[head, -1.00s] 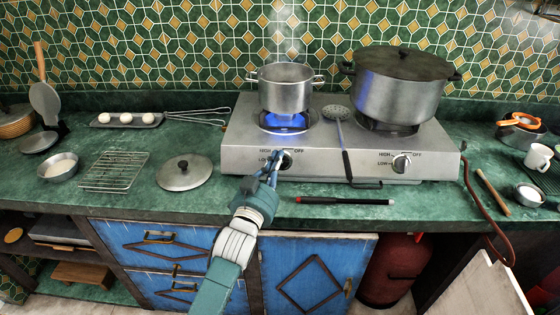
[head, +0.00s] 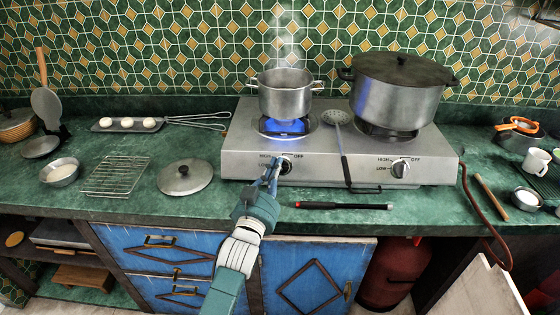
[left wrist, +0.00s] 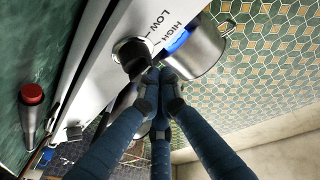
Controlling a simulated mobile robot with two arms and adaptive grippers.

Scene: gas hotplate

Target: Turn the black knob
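The black knob (head: 286,165) is on the front panel of the gas hotplate (head: 330,172), at the left, between the HIGH, LOW and OFF marks. In the left wrist view the knob (left wrist: 130,50) sits just beyond the fingertips, with its dark grip towards them. My left gripper (head: 273,165) is just left of the knob in the head view. Its fingers are drawn together, and nothing shows between the tips. In the left wrist view the left gripper (left wrist: 158,77) is very near the knob; I cannot tell whether it touches. My right gripper is not in view.
A blue flame (head: 284,126) burns under the small pot (head: 285,98). A large lidded pot (head: 395,100) stands over the right burner, with a pale knob (head: 401,169) below. A black-and-red rod (head: 335,206) lies in front.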

